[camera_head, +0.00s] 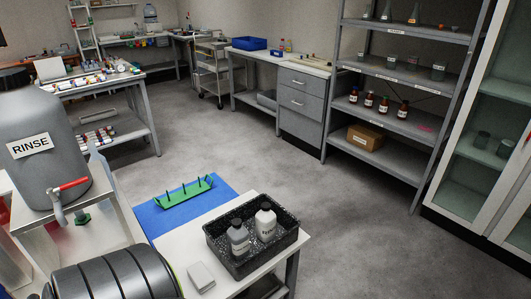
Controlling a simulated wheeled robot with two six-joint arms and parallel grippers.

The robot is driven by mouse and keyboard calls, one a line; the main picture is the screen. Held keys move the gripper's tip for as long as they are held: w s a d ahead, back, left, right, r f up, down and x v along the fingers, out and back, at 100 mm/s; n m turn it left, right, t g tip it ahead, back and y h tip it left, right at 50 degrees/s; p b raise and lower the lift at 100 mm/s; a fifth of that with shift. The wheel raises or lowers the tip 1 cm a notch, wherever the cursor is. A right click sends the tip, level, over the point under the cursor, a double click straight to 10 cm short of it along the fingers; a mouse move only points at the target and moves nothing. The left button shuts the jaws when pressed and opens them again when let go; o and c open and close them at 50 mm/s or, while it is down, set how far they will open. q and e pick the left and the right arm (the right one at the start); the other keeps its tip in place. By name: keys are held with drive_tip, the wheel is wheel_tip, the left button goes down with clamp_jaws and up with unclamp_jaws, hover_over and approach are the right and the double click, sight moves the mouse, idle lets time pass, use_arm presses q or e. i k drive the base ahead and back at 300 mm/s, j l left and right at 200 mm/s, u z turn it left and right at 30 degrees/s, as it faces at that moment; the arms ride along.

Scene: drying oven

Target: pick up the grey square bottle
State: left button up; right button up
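A grey bottle (239,240) with a pale label stands upright in a black speckled tray (288,244) on the white table. Neither of my grippers shows in the head view.
A blue mat (160,219) with a green pegged rack (184,192) lies behind the tray. A small pale block (201,276) lies left of the tray. A grey RINSE carboy (40,150) with a red-handled tap stands at left. Open floor (340,230) lies right of the table.

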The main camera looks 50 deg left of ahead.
sight(238, 235)
drive_tip(key=i+u, duration=0.3)
drive_tip(key=i, duration=0.25)
drive_tip(key=i+l+u, duration=0.25)
drive_tip(key=i, duration=0.25)
drive_tip(key=i+l+u, duration=0.3)
drive_tip(key=i, duration=0.25)
drive_tip(key=i+u, duration=0.2)
drive_tip(key=u, duration=0.25)
drive_tip(key=i+l+u, duration=0.15)
drive_tip(key=u, duration=0.3)
drive_tip(key=i+l+u, duration=0.15)
drive_tip(key=u, duration=0.35)
drive_tip(key=i+l+u, duration=0.15)
drive_tip(key=u, duration=0.3)
drive_tip(key=l, duration=0.1)
